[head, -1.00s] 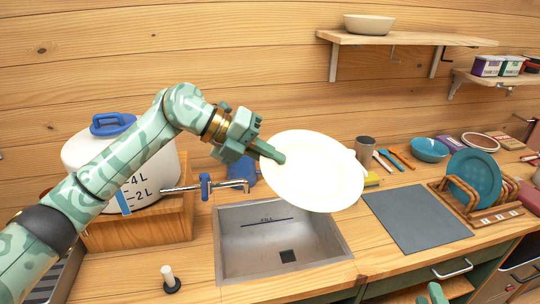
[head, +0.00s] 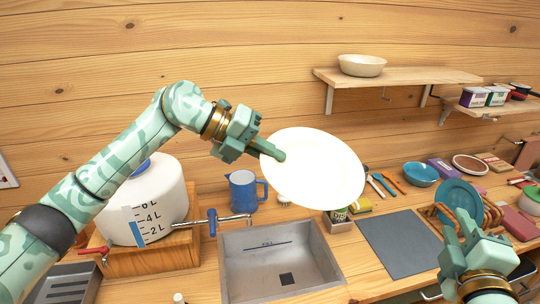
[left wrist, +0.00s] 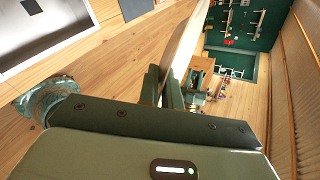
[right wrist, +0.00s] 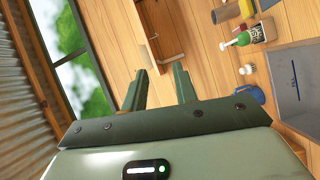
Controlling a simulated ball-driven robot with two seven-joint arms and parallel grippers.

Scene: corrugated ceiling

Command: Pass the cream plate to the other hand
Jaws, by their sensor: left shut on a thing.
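The cream plate (head: 318,172) is held up in the air above the sink, its broad face toward the head camera. My left gripper (head: 272,151) is shut on the plate's left rim. In the left wrist view the plate (left wrist: 186,42) shows edge-on between the fingers (left wrist: 162,88). My right gripper (head: 462,228) is raised at the lower right, apart from the plate, with its fingers pointing up. In the right wrist view its fingers (right wrist: 161,82) are spread, with nothing between them; the plate does not show there.
Below the plate are the steel sink (head: 240,285) and a grey mat (head: 398,246). A blue mug (head: 243,192) and a white water container (head: 160,205) stand left. A teal plate (head: 459,201) stands in a rack near my right gripper. A shelf (head: 400,78) is above.

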